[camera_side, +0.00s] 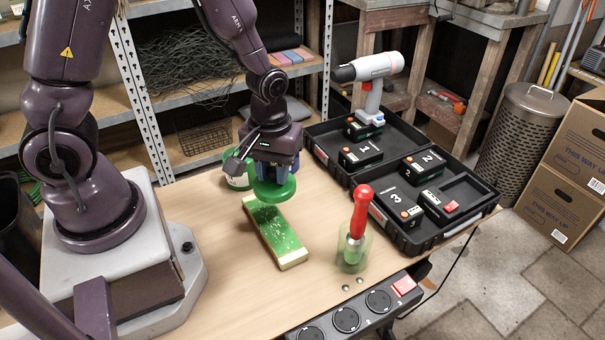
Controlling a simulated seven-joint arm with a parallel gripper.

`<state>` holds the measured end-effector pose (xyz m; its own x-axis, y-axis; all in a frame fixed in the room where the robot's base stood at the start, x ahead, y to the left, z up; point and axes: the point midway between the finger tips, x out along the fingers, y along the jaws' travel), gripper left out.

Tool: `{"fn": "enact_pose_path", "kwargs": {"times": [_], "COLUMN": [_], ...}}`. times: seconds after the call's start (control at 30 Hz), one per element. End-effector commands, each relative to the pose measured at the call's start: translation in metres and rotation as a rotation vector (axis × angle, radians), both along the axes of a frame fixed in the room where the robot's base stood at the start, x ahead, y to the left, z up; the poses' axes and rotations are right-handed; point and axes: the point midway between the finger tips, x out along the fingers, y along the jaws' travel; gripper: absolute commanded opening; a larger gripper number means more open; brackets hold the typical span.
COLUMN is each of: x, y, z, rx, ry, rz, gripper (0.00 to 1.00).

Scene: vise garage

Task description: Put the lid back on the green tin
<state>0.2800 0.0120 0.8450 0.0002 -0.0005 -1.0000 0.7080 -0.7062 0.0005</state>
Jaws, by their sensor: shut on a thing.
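My gripper (274,177) points down over the wooden table and is shut on a round green lid (275,193). The lid is held above the table, just behind the far end of a flat green-and-cream block, apart from the tin. The green tin (238,181), with a pale label, stands behind and to the left of the lid. My gripper hides part of the tin, and its top opening cannot be made out.
The green-and-cream block (276,236) lies in front of the lid. A red-handled tool (359,212) stands in a clear glass (352,256). An open black case (477,203) with numbered battery packs and a drill (370,72) takes up the right. A power strip (346,320) runs along the front edge.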

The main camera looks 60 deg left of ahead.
Motion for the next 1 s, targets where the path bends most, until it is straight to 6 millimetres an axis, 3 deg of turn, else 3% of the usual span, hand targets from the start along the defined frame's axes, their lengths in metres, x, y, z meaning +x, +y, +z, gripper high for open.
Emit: {"fn": "enact_pose_path", "kwargs": {"times": [0.13, 0.37, 0.47, 0.6, 0.8, 0.9, 1.0], "x": [-0.025, -0.042, -0.041, -0.031, -0.024, -0.02, -0.015], "y": [-0.001, 0.008, 0.029, 0.074, 0.137, 0.156, 0.157], "z": [0.011, 0.017, 0.017, 0.018, 0.025, 0.03, 0.034], "rx": [0.0, 0.001, 0.002, 0.006, 0.008, 0.007, 0.004], "ry": [-0.001, 0.004, 0.002, -0.006, -0.01, -0.011, -0.008], "rz": [-0.001, 0.041, 0.123, 0.24, 0.264, 0.208, 0.13], "gripper": [0.03, 0.03, 0.03, 0.03, 0.03, 0.03, 0.03]}}
